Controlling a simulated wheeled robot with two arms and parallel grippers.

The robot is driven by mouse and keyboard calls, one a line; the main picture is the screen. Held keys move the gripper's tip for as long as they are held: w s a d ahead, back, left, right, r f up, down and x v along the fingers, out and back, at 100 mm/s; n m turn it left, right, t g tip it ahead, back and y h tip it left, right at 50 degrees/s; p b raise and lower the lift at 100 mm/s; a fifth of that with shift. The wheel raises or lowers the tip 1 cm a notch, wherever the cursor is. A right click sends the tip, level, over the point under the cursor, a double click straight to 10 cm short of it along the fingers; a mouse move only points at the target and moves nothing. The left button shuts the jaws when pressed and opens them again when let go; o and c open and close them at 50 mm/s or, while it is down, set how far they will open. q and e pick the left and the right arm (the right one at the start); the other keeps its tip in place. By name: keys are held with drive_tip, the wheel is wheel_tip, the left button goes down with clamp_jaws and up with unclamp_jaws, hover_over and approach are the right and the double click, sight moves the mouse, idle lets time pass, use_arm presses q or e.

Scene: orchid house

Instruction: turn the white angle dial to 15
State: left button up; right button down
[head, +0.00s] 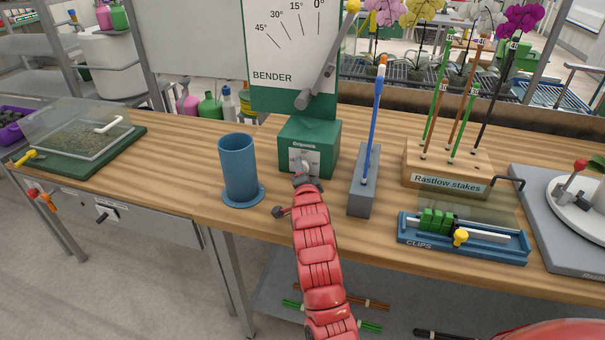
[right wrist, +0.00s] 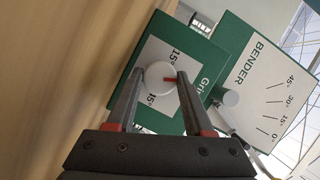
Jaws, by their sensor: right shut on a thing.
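The white angle dial (right wrist: 160,77) sits on the front plate of the green bender box (head: 325,140). In the right wrist view a red mark on the dial points right, toward the lettered edge of its plate. The visible "15" figures lie to either side of the dial, and the mark points at neither. My right gripper (head: 307,182) is at the box front, shut on the dial, with one finger on each side in the wrist view (right wrist: 160,75). In the head view the gripper hides most of the dial. My left gripper is not in view.
The bender's scale board (head: 293,50) and grey lever (head: 327,70) rise behind the box. A blue cup (head: 238,170) stands left, a grey block (head: 363,180) with a blue rod close right. The clip tray (head: 463,240) and stake block (head: 447,168) are farther right.

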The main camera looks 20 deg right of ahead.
drive_tip(key=n+g+b, duration=0.1)
drive_tip(key=n, duration=0.1)
drive_tip(key=shift+w+a+r+n+h, duration=0.1)
drive_tip(key=shift+n+h, duration=0.3)
drive_tip(key=shift+n+g+h+b, duration=0.3)
drive_tip(key=shift+n+g, duration=0.5)
drive_tip(key=shift+n, duration=0.2)
drive_tip(key=shift+a+n+g+h, duration=0.15)
drive_tip(key=shift+n+g+h, duration=0.4)
drive_tip(key=shift+n, duration=0.65)
drive_tip(key=shift+n+g+h, duration=0.45)
drive_tip(key=shift+n+h, duration=0.3)
drive_tip(key=shift+n, duration=0.25)
drive_tip(key=c, duration=0.6)
unclamp_jaws()
drive_tip(key=shift+w, duration=0.1)
drive_tip(key=v, duration=1.7)
